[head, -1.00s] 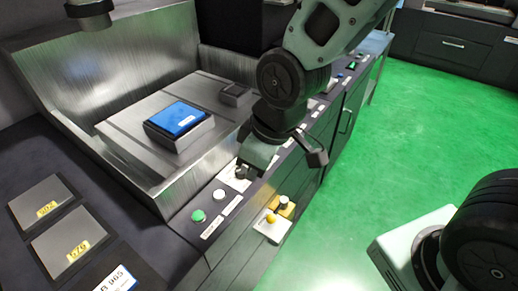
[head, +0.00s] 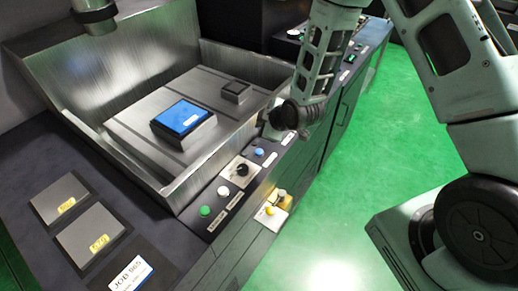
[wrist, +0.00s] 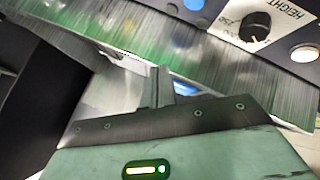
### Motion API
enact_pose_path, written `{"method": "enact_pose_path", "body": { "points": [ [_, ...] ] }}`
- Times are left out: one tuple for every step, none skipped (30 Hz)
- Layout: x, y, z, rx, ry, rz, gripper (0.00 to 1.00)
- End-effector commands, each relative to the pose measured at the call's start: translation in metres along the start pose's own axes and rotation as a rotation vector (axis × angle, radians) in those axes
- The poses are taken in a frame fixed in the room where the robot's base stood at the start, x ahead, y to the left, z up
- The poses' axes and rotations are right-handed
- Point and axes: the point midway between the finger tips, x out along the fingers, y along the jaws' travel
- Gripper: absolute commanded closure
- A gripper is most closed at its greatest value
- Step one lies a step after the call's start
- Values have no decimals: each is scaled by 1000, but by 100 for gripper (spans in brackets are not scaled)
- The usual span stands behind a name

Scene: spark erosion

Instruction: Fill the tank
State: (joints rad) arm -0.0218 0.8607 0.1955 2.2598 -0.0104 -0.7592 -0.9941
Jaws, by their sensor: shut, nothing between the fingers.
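The tank (head: 215,160) is an open metal basin on the left. A block with a blue top (head: 183,118) stands on the plate inside it, and no liquid shows. On the front panel are a green button (head: 205,211), a white button (head: 223,190), a black knob (head: 242,169) and a blue button (head: 259,152). The wrist view shows the knob (wrist: 255,26) with a HEIGHT label, and the blue button (wrist: 194,4). My gripper (head: 272,128) is shut and empty near the tank's front rim, just beyond the blue button. Its fingers (wrist: 160,85) show in the wrist view.
A small dark block (head: 236,91) lies on the plate. Two dark plates with yellow labels (head: 67,206) and a JOB 965 card (head: 130,274) lie at the left. A yellow knob on a pale bracket (head: 269,211) sticks out from the cabinet front. Green floor is free at the right.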

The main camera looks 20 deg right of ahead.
Motion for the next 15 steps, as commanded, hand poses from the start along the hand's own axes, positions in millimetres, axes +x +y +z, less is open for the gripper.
{"method": "enact_pose_path", "body": {
  "points": [
    [0, 0, 0, 0, 0, 0, 100],
    [0, 0, 0, 0, 0, 0, 100],
    [0, 0, 0, 0, 0, 0, 100],
    [0, 0, 0, 0, 0, -1, 100],
    [0, 0, 0, 0, 0, -1, 100],
    [0, 0, 0, 0, 0, -1, 100],
    [0, 0, 0, 1, 0, -1, 100],
    [0, -1, 0, 1, 0, -1, 100],
    [1, -1, 0, 1, 0, -2, 100],
    [1, -1, 1, 1, 0, -2, 100],
    [2, -2, 1, 1, 0, -2, 100],
    [3, -3, 2, 1, 0, -2, 100],
    [4, -4, 3, 2, -1, -2, 100],
    [6, -5, 4, 2, -1, -3, 100],
    [8, -7, 6, 2, -1, -3, 100]
  ]
}}
